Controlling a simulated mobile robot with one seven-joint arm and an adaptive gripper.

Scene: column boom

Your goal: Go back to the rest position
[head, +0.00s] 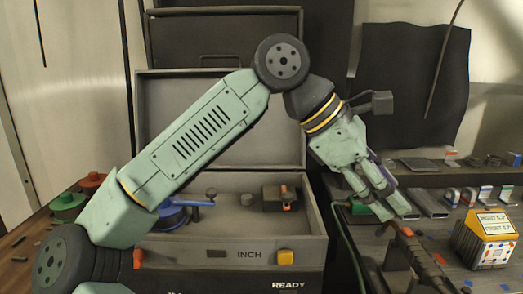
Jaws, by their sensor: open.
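My arm reaches up from the lower left, bends at a dark joint at the top middle and slopes down to the right. My gripper (386,207) is at its end, with its pale green fingers pointing down and to the right. The fingers are open, and I see nothing held between them. It hangs over the front of the right-hand work surface (445,235), close to a dark rod-like tool (418,255). I cannot tell how far its tips are above that tool.
An open grey case (232,255) stands behind my arm, with a blue reel (178,212) inside. A yellow and white box (487,238) stands right of my gripper. Several small parts line a shelf (445,179) behind. Green (67,203) and red (92,181) reels sit at left.

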